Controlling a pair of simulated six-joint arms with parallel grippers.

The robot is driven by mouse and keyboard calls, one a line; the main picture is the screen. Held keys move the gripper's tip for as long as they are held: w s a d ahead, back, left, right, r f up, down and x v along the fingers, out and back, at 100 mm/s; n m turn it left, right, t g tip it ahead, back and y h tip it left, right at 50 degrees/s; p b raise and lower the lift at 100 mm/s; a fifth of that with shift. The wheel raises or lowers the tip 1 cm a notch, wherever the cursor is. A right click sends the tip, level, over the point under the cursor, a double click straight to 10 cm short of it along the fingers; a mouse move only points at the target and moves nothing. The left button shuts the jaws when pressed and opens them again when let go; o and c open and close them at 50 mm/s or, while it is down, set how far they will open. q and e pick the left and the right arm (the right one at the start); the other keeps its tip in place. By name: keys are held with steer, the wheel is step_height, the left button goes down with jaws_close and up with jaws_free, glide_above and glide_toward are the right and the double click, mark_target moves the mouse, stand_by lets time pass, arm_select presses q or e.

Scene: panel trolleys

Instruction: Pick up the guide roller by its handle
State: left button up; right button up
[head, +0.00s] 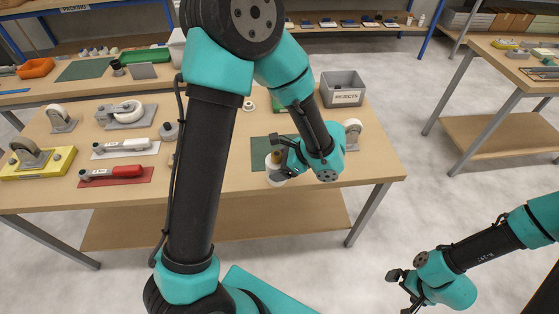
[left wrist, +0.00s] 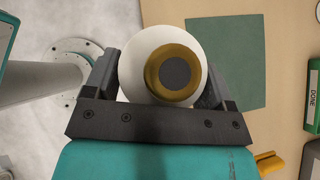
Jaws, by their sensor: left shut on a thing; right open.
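The guide roller (head: 275,179), white with a brass-coloured top part (head: 276,158), is near the front edge of the table in the head view. In the left wrist view the roller (left wrist: 158,38) is seen end-on, with a brass ring (left wrist: 163,88) around a dark grey centre. My left gripper (head: 285,160) is shut on it, one finger at each side. The fingers hide part of it, and I cannot tell whether it touches the table. My right gripper (head: 402,292) is open and empty, low at the right, away from the table.
A dark green mat (left wrist: 235,60) lies beside the roller. A grey REJECTS bin (head: 343,90) and a caster wheel (head: 353,132) stand nearby. Open floor lies right of the table.

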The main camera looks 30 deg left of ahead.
mark_target(280, 154)
arm_select(q)
steer(key=shift+r, duration=0.15)
stand_by(0.3)
steer(key=shift+r, duration=1.9)
steer(key=shift+w, duration=0.1)
